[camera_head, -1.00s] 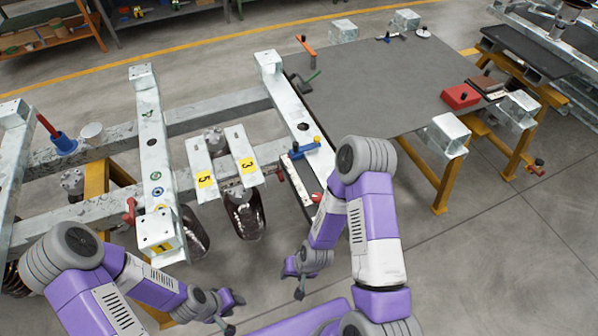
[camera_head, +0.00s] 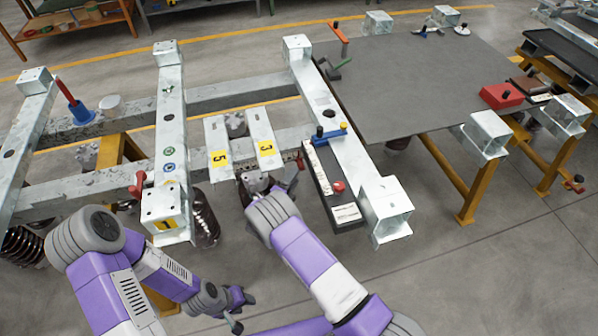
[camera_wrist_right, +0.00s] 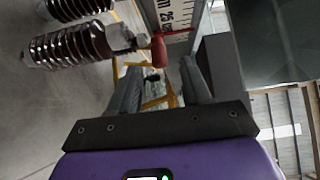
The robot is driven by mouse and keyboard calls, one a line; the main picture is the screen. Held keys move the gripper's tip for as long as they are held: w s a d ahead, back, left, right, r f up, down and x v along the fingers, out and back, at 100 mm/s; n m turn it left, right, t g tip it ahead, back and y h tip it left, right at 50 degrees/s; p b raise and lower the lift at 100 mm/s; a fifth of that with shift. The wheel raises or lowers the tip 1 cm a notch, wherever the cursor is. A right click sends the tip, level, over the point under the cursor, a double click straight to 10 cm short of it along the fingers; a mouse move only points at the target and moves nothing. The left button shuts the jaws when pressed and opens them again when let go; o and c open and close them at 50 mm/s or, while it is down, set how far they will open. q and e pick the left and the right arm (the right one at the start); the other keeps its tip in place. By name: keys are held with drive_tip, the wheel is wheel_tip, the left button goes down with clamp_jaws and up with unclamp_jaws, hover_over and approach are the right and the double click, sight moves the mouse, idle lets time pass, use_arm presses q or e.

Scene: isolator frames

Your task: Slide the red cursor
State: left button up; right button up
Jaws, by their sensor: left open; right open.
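A black box (camera_head: 322,187) with white labels is on the side of the right metal beam. A small red knob (camera_head: 338,187) sits on it. A red handle (camera_head: 293,173) sticks up just left of the box. In the right wrist view a red handle (camera_wrist_right: 160,50) shows just beyond the fingertips, below a white ruler-like scale (camera_wrist_right: 175,14). My right gripper (camera_wrist_right: 162,72) is open and empty, its fingers on either side of the line to that handle; contact cannot be told. In the head view it is mostly hidden by its wrist (camera_head: 272,206). My left gripper (camera_head: 243,311) is open, low and away.
Plates marked 5 (camera_head: 219,158) and 3 (camera_head: 264,146) lie left of the box. Another red handle (camera_head: 137,185) is on the left beam. Coil springs (camera_wrist_right: 68,48) hang near my right fingers. A grey tabletop (camera_head: 410,85) fills the right.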

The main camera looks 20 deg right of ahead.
sight(300, 165)
drive_tip(key=shift+b+x, duration=0.5)
drive_tip(key=shift+x, duration=1.85)
drive_tip(key=shift+c, duration=0.3)
clamp_jaws()
drive_tip(key=shift+s+a, duration=0.1)
